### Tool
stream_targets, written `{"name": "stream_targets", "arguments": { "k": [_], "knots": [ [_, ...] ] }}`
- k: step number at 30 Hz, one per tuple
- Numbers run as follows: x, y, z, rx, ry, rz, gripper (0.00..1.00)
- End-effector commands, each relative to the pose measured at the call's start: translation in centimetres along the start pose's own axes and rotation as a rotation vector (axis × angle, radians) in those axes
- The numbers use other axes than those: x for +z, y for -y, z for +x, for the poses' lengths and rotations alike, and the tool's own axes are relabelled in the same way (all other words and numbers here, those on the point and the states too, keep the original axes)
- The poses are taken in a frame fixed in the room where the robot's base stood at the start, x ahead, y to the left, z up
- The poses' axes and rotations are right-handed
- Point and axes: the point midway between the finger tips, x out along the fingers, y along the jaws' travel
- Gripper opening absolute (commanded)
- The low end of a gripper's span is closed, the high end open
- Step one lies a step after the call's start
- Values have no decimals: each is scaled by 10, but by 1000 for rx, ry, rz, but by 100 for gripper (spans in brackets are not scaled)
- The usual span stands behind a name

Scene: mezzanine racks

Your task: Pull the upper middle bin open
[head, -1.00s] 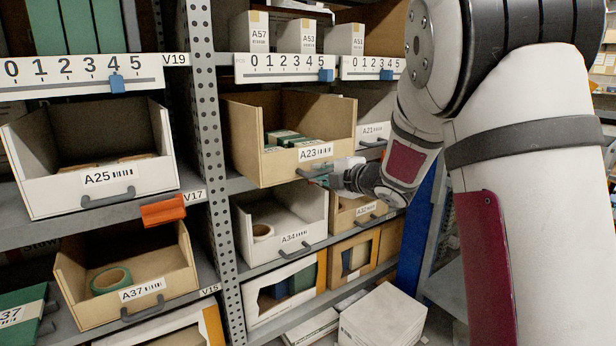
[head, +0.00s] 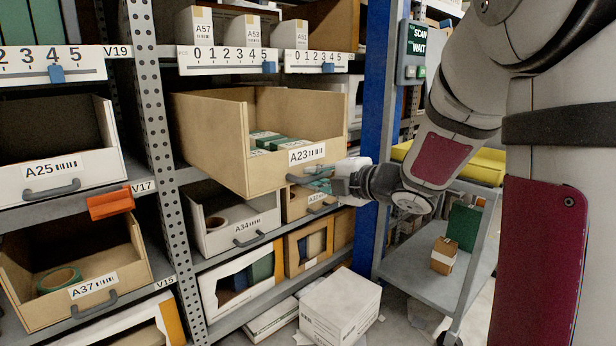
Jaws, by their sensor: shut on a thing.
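The upper middle bin, cardboard brown and labelled A23 (head: 218,150), juts out well past the shelf front, with several green-and-white boxes (head: 268,142) inside. It looks level. My gripper (head: 318,179) is at the bin's front, shut on its grey handle (head: 296,180) just below the label. The fingers partly cover the handle, so the exact grip is hard to see. My arm comes in from the right.
White bin A34 (head: 238,222) and brown bin A32 (head: 297,205) sit below. A perforated post (head: 155,150) stands left of the bin. A white carton (head: 342,308) lies on the floor. A grey cart (head: 418,268) stands right.

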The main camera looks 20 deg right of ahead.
Motion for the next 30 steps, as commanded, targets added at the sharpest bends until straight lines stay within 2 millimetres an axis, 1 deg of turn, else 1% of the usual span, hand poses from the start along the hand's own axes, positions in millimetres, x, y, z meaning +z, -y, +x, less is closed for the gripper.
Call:
{"name": "stream_targets", "arguments": {
  "k": [11, 12, 14, 24, 26, 29, 30],
  "knots": [
    [0, 1, -1, -2, 0, 0, 0],
    [0, 1, -1, -2, 0, 0, 21],
    [0, 1, -1, -2, 0, 0, 33],
    [0, 0, -3, 0, 0, 0, 33],
    [1, 0, -7, 1, 2, 0, 33],
    [1, 0, -19, 1, 2, 1, 33],
    [1, -1, -26, 2, 3, 1, 33]
  ]
}}
